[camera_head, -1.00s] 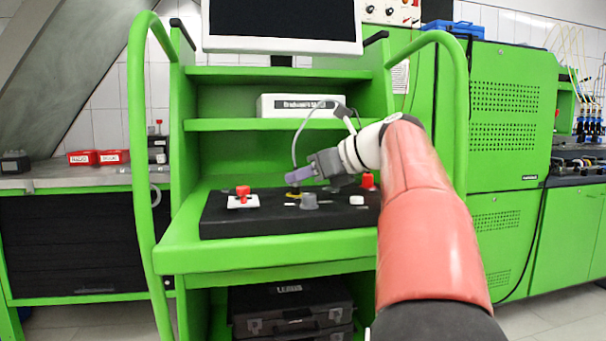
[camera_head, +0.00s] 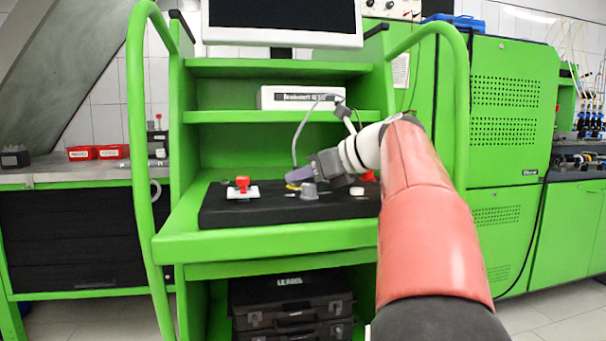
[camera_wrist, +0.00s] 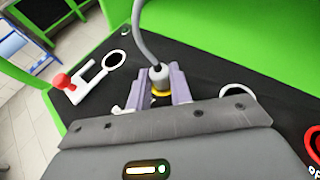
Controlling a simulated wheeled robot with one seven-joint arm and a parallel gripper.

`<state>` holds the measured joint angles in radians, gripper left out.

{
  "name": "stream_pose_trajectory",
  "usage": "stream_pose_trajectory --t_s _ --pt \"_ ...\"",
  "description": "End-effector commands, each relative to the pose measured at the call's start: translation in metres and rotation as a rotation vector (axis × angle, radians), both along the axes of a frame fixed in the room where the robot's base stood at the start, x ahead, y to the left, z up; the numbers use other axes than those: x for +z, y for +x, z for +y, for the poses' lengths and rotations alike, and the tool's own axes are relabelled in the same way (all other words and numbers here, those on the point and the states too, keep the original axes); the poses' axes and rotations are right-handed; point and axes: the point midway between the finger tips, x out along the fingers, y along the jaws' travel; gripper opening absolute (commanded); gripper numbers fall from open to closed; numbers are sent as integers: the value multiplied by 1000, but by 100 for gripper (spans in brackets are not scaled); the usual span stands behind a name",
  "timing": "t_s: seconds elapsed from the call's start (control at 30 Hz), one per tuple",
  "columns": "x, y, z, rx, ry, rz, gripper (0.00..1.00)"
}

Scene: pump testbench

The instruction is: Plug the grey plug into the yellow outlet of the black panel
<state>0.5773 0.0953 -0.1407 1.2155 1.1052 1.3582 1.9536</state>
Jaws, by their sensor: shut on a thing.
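The black panel (camera_head: 225,212) lies on the green bench shelf; its edge also shows in the wrist view (camera_wrist: 95,97). My gripper (camera_head: 298,178) is low over the panel, its purple fingers tilted down. In the wrist view my gripper (camera_wrist: 160,88) is shut on the grey plug (camera_wrist: 160,75), with one finger on each side. A grey cable (camera_wrist: 143,35) rises from the plug's top. The yellow outlet (camera_wrist: 161,94) shows as a ring at the plug's lower end, and its edge shows beside the fingertips in the head view (camera_head: 292,187). How deep the plug sits is hidden.
A red-handled switch (camera_head: 242,184) on a white plate stands left on the panel. A grey knob (camera_head: 310,190) is just right of the fingertips, and a white piece (camera_head: 357,191) is farther right. Green rails (camera_head: 140,120) flank the bench. A white box (camera_head: 290,97) sits above.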

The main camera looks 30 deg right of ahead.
Motion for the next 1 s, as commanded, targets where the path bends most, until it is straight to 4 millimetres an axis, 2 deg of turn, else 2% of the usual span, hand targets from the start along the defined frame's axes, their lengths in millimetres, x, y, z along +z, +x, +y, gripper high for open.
stream_pose_trajectory --t_s 0.1,0.13,0.3,0.5,0.63,0.67,1.0 --pt "-1 0 0 1 0 3 0" --pt "-1 0 0 1 0 3 24" --pt "-1 0 0 1 0 3 46" --pt "-1 0 0 1 0 2 46" --pt "-1 0 0 1 0 2 64" --pt "-1 0 0 1 0 2 65" --pt "-1 0 0 1 -1 2 65"
